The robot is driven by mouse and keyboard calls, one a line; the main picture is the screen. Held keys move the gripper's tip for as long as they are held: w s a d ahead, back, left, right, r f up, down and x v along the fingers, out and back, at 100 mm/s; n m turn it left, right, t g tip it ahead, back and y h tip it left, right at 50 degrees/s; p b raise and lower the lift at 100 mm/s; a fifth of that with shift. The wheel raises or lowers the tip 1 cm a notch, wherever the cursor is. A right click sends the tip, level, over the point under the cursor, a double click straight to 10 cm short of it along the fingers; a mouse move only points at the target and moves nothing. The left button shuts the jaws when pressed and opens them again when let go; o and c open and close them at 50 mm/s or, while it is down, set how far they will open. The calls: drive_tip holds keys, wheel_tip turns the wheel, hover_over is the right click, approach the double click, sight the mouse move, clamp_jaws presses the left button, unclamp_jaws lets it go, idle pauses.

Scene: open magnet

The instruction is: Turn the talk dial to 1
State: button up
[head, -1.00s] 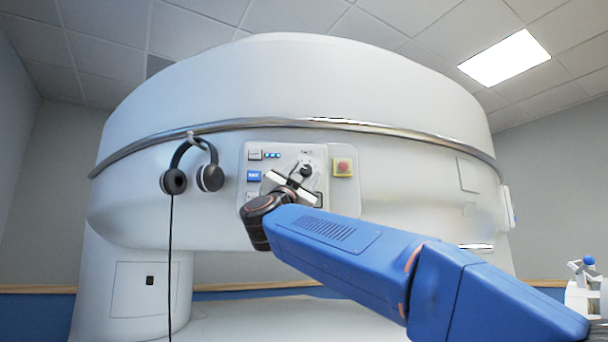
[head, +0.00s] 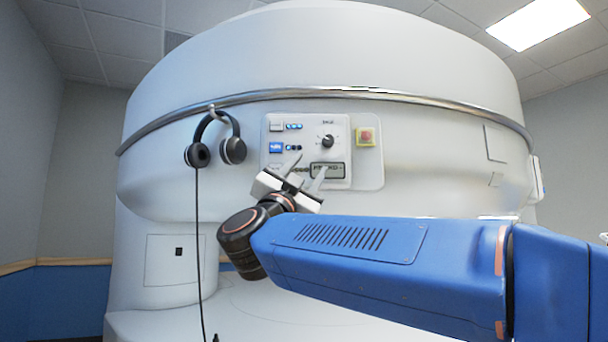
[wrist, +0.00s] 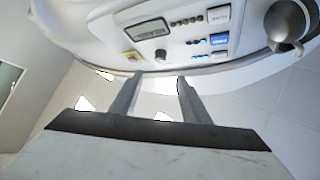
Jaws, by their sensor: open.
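The talk dial (head: 327,141) is a small round black knob on the white control panel, with a label above it too small to read. Its exact setting cannot be told. It also shows in the wrist view (wrist: 161,56), just beyond the space between the fingers. My gripper (head: 306,170) is open and empty, below and a little left of the dial in the head view, apart from it. Its two grey fingers (wrist: 160,78) point toward the panel. They cover part of the lower panel in the head view.
The control panel (head: 359,178) also carries a grey display (wrist: 146,30), blue and white buttons, and a red button on a yellow square (head: 365,137) right of the dial. Headphones (head: 232,150) hang left of the panel, their cable dropping down. A metal rail (head: 270,96) runs above.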

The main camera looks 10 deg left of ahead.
drive_tip(key=shift+v, duration=1.2)
drive_tip(key=w+d+f+n+g+y, duration=0.1)
drive_tip(key=w+d+f+n+y, duration=0.45)
drive_tip(key=n+y, duration=0.75)
drive_tip(key=s+d+f+n+g+y, duration=0.1)
drive_tip(key=s+d+f+g, duration=0.2)
drive_tip(key=f, duration=0.6)
drive_tip(key=s+d+f+n+g, duration=0.1)
drive_tip(key=d+f+g, duration=0.2)
drive_tip(key=d+f, duration=0.4)
drive_tip(key=s+d+f+g+y, duration=0.1)
drive_tip(key=s+d+f+g, duration=0.15)
drive_tip(key=f, duration=0.75)
drive_tip(key=s+d+f+m+g+h, duration=0.1)
drive_tip(key=s+d+f+g+h, duration=0.1)
drive_tip(key=s+d+f, duration=0.4)
drive_tip(key=s+d+f+m+g+h, duration=0.1)
drive_tip(key=s+d+f+g+h, duration=0.1)
drive_tip(key=s+d+f+g, duration=0.2)
drive_tip(key=s+d+f+m+g+h, duration=0.1)
drive_tip(key=s+d+f+g, duration=0.3)
drive_tip(key=s+d+f, duration=0.5)
drive_tip(key=s+f, duration=0.3)
drive_tip(key=f, duration=0.3)
drive_tip(key=s+f+h, duration=0.1)
drive_tip(key=s+f, duration=0.2)
drive_tip(key=f, duration=0.3)
drive_tip(key=shift+s+d+h, duration=0.25)
drive_tip(key=shift+d+h, duration=0.05)
drive_tip(key=shift+d, duration=0.1)
